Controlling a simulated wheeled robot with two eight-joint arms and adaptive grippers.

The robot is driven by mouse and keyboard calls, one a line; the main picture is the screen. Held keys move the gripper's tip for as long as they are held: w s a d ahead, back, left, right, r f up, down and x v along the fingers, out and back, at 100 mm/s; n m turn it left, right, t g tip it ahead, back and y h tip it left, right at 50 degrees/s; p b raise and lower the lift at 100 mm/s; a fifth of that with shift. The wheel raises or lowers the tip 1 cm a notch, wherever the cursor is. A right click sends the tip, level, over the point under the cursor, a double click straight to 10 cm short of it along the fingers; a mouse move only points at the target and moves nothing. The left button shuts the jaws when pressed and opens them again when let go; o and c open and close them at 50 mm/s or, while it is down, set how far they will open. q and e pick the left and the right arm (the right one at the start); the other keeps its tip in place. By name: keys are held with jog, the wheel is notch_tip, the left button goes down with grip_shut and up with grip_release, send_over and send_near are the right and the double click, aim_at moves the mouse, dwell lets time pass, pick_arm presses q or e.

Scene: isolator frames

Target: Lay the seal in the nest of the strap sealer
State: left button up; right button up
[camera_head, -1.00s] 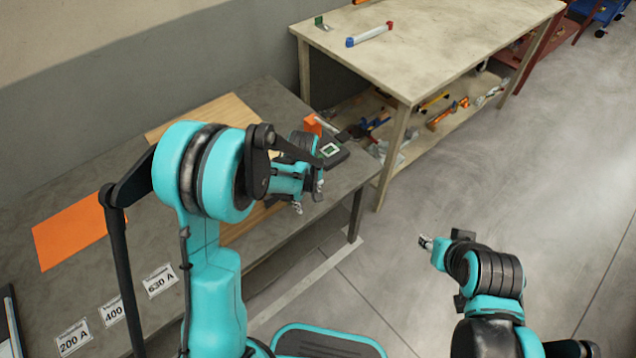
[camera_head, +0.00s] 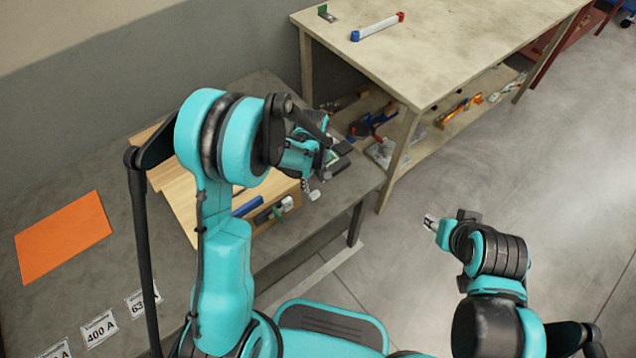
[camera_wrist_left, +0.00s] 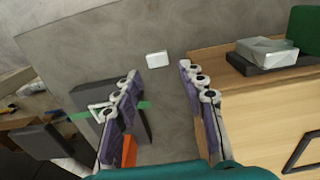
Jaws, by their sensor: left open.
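My left gripper (camera_head: 314,188) is over the far end of the grey bench, open. A dark tool with an orange part and a green strip, apparently the strap sealer (camera_wrist_left: 137,125), lies partly behind the left finger. In the head view its dark body (camera_head: 342,147) shows just past my gripper, mostly covered. A small white piece (camera_wrist_left: 157,60) lies on the bench beyond the fingertips. I cannot tell whether it is the seal. My right gripper (camera_head: 430,222) is over the floor, its jaws unclear.
A wooden board or box (camera_head: 180,200) beside the gripper holds a blue bar (camera_head: 247,207) and small green and silver parts. An orange sheet (camera_head: 62,238) and labels lie on the left of the bench. A wooden table (camera_head: 450,45) stands beyond, with tools on its lower shelf.

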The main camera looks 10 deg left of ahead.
aim_at(315, 194)
pick_arm(q)
jog(key=shift+w+f, duration=0.1)
jog(key=shift+w, duration=0.05)
notch_tip(315, 194, down, 3)
jog(key=shift+r+b, duration=0.15)
jog(key=shift+b, duration=0.6)
jog(key=f+b, duration=0.2)
jog(key=f, duration=0.1)
jog(key=f+b, duration=0.1)
jog(key=f, duration=0.1)
jog(key=shift+w, duration=0.3)
jog(key=shift+r, duration=0.1)
grip_shut()
